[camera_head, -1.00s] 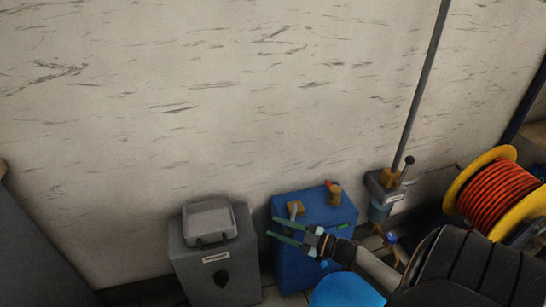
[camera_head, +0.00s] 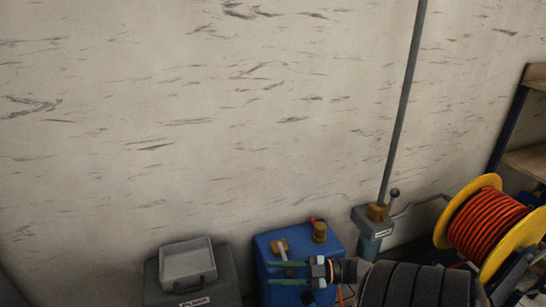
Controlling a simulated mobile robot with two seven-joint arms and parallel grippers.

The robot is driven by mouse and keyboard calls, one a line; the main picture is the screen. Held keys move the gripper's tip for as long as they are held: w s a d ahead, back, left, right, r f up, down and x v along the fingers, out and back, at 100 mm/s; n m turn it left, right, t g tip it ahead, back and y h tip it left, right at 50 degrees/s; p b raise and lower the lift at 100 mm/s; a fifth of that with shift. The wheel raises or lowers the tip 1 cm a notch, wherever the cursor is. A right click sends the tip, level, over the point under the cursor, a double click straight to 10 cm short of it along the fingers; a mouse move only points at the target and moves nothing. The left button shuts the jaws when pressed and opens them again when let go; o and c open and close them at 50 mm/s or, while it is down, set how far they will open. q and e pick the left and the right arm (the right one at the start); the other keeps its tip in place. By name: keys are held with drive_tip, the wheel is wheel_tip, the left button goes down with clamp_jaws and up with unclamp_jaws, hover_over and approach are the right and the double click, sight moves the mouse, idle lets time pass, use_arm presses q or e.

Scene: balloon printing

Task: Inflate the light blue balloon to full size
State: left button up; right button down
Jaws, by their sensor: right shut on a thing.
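The light blue balloon is not in view now. A blue box-shaped unit (camera_head: 262,246) stands against the wall at the bottom of the head view, with a tan tap (camera_head: 279,246) on its top left and a brass knob (camera_head: 319,232) on its top right. My right gripper (camera_head: 271,273) reaches in from the right in front of the blue unit. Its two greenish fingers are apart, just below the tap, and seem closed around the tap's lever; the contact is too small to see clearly. My left gripper is not in view.
A grey box with a pale lidded case (camera_head: 188,263) on it stands left of the blue unit. A lever fitting (camera_head: 374,218) with a tall pole is to the right. A yellow reel of orange hose (camera_head: 489,224) stands further right. Bare wall fills the background.

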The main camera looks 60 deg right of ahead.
drive_tip(key=shift+d+f, duration=0.1)
drive_tip(key=shift+f, duration=0.1)
drive_tip(key=c, duration=0.5)
unclamp_jaws()
drive_tip(key=shift+b+v, duration=0.5)
drive_tip(key=shift+v, duration=5.75)
drive_tip(key=shift+r, duration=0.15)
